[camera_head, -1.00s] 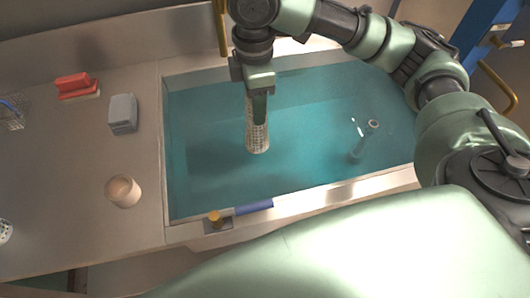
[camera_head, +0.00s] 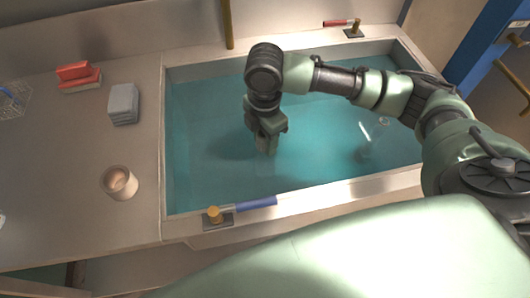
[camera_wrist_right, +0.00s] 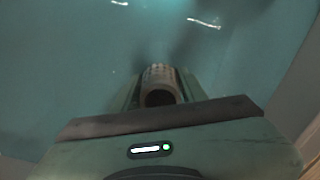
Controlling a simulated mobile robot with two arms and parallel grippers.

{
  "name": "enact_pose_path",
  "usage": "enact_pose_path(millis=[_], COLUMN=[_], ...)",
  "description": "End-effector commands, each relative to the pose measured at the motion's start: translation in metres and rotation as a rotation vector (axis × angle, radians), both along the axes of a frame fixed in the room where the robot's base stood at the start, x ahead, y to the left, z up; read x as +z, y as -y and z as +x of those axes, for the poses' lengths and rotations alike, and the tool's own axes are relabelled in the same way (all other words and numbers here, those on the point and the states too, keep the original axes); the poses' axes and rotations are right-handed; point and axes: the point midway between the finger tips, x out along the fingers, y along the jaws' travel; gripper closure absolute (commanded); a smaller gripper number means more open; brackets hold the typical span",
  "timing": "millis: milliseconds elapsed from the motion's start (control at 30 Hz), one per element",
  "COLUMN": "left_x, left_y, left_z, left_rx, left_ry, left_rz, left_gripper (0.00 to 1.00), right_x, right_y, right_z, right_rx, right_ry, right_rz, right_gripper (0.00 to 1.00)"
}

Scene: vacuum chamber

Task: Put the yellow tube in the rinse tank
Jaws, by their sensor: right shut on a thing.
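A pale beige, perforated tube (camera_wrist_right: 160,86) is between my right gripper's fingers in the right wrist view, its open end facing the camera. My right gripper (camera_head: 266,146) is shut on it and points down into the tank in the head view. There, the fingertips are at or under the liquid, and the tube is mostly hidden below them. I cannot tell whether it touches the tank floor. The tank (camera_head: 345,192) is a metal-rimmed basin filled with teal liquid. My left gripper is not in view.
A clear upright cylinder (camera_head: 376,136) stands in the tank at right. A blue-handled valve (camera_head: 250,204) is on the front rim and a red-handled one (camera_head: 342,23) at the back.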

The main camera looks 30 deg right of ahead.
Motion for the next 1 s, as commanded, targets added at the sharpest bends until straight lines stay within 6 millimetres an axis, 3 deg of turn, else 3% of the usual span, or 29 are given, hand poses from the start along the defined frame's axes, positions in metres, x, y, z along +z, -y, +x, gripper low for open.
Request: enact_pose_path(millis=[167,433,867,900,967,1000], left_x=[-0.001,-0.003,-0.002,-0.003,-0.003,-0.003], left_y=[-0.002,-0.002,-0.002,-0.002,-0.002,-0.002], left_z=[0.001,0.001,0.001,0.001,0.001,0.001], left_rx=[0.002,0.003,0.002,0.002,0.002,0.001], left_ry=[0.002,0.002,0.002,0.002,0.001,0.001], left_rz=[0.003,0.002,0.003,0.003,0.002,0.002], left_gripper=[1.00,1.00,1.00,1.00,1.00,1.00], right_x=[-0.016,-0.059,-0.065,-0.065,-0.065,-0.065], right_y=[0.000,0.000,0.000,0.000,0.000,0.000], right_z=[0.000,0.000,0.000,0.000,0.000,0.000], right_rx=[0.000,-0.001,0.000,0.001,0.001,0.001], right_ry=[-0.002,-0.002,-0.001,0.000,0.000,0.000], right_rz=[0.000,0.000,0.000,0.001,0.000,0.000], right_gripper=[1.00,1.00,1.00,0.53,0.36,0.36])
